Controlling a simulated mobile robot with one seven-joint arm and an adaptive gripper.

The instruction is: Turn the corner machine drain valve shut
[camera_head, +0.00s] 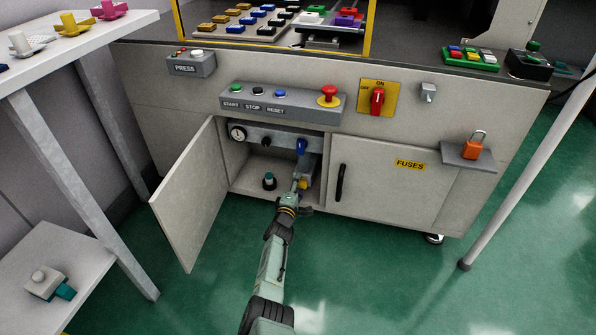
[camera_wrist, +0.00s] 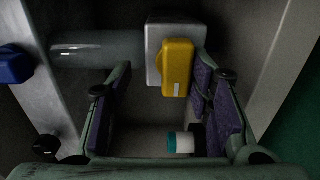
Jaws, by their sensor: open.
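A yellow valve handle (camera_wrist: 177,67) sits on a pale block at the end of a grey pipe (camera_wrist: 100,50) in the wrist view. In the head view my gripper (camera_head: 296,188) reaches into the cabinet and partly hides the valve.
A blue handle (camera_head: 301,146) is above the yellow one. The open cabinet door (camera_head: 190,195) swings out at left; the FUSES door (camera_head: 375,180) is shut. Green floor in front is clear around my arm.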

